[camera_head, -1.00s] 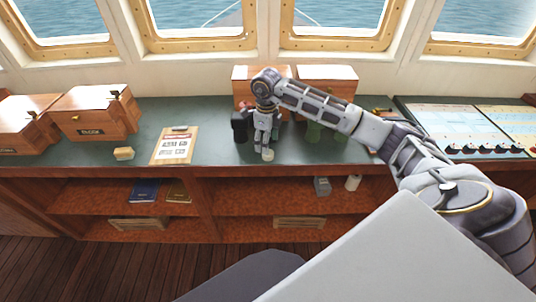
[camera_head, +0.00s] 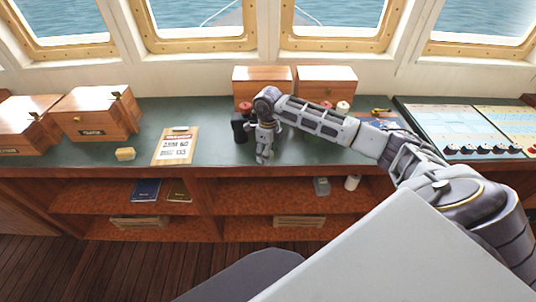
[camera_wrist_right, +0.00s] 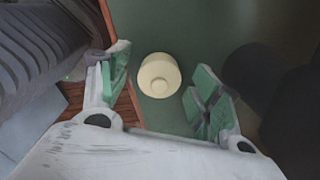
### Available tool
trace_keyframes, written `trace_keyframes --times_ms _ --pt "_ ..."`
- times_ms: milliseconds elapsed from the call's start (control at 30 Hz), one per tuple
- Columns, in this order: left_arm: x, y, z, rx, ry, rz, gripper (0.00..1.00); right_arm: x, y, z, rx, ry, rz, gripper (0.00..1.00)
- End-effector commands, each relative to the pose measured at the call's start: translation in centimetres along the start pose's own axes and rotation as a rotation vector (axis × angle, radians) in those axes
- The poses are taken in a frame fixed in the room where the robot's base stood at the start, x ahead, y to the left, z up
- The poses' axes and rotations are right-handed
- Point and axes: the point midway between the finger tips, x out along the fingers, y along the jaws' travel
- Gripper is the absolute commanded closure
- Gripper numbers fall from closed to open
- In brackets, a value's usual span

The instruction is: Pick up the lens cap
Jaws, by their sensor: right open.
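My right gripper is open and points down over the counter's front edge in the head view (camera_head: 263,156). There the gripper hides the cap. My left gripper is not in view.
Black binoculars (camera_head: 240,128) stand just left of my right gripper. Wooden boxes (camera_head: 262,82) line the back. A chart panel (camera_head: 465,130) is at the right.

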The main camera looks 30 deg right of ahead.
Motion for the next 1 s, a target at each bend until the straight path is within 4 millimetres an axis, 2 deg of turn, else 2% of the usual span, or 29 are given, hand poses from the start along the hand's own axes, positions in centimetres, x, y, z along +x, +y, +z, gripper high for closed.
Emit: trace_keyframes --times_ms 400,467,700,1000 --pt "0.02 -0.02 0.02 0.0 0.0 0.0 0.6 0.01 0.02 0.02 0.0 0.0 0.0 0.36" --pt "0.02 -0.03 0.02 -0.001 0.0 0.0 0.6 0.01 0.02 0.02 0.0 0.0 0.0 0.41" --pt "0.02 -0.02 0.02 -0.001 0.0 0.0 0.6 0.0 0.02 0.02 0.0 0.0 0.0 0.71" --pt "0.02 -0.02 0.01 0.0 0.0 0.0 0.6 -0.01 0.02 0.02 0.0 0.0 0.0 0.71"
